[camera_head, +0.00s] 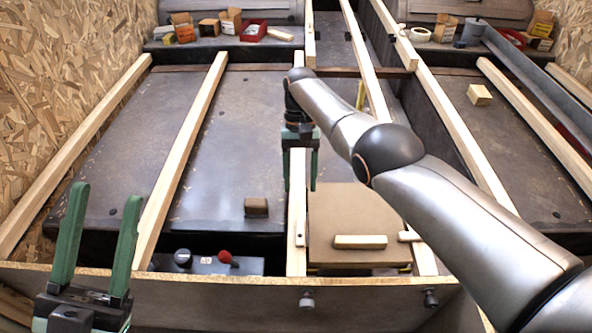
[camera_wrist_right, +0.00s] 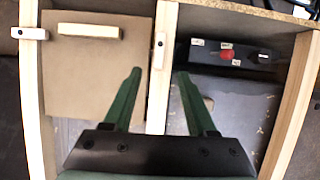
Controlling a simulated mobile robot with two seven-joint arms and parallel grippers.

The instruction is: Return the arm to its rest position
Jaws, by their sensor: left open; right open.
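My right arm reaches in from the right in the head view, and its gripper (camera_head: 300,186) hangs fingers down over a pale wooden batten (camera_head: 297,228). Its two green fingers are apart with nothing between them. In the right wrist view the open fingers (camera_wrist_right: 159,73) appear on either side of the batten (camera_wrist_right: 159,85); I cannot tell how high above it they are. My left gripper (camera_head: 106,207) is at the lower left of the head view, fingers up, open and empty, near the front board.
A brown panel (camera_head: 350,205) bears a small wood strip (camera_head: 360,242). A red knob (camera_head: 225,257) sits near the front board (camera_head: 220,285). Small boxes and a red bin (camera_head: 253,31) stand at the back.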

